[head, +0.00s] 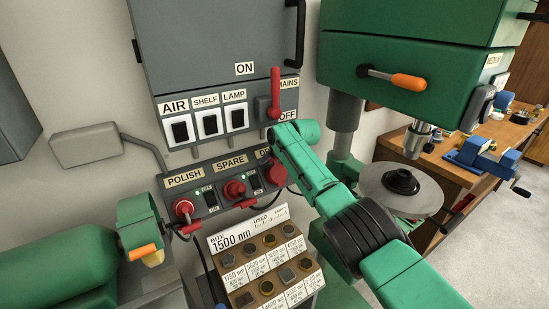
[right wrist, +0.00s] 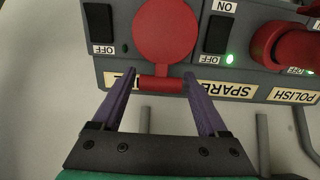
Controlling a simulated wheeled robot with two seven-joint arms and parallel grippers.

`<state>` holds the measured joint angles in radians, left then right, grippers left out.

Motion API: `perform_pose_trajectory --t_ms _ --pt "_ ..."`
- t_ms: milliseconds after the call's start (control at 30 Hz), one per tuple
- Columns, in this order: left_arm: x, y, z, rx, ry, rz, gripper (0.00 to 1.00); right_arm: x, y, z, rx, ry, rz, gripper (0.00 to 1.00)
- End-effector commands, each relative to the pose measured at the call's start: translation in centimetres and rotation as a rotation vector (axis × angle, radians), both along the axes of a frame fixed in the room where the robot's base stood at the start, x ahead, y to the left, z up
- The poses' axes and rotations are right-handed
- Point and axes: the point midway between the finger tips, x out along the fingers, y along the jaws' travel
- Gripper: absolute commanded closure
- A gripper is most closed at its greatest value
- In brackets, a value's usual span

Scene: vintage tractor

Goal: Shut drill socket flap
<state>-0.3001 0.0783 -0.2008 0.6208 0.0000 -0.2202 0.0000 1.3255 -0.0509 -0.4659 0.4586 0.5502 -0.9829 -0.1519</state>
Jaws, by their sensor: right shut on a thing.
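The drill socket flap (head: 275,174) is a round red lid at the right end of the grey socket panel. In the head view the green arm hides the fingertips and part of the drill label. My left gripper is not in view.
The spare socket (head: 234,188) and polish socket (head: 183,208) sit along the panel, with switches between. The red mains lever (head: 275,92) is just above my arm. A bit rack (head: 265,270) stands below, and the green drill press (head: 410,75) is to the right.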

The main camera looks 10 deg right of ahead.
Motion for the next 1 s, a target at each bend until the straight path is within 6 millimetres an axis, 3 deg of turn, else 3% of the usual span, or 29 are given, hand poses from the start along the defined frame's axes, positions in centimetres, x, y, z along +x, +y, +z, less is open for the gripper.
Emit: perform_pose_trajectory --t_ms 33,933,967,1000 --pt "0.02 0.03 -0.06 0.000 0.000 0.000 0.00 -0.22 0.10 -0.72 0.002 0.014 0.001 1.00" --pt "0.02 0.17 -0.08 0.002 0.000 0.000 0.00 -0.36 0.07 -1.03 0.001 0.023 0.001 1.00" --pt "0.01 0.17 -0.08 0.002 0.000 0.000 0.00 -0.36 0.07 -1.03 0.002 0.022 0.001 0.16" --pt "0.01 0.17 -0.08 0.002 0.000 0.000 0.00 -0.35 0.05 -1.03 0.001 0.022 0.001 0.01"
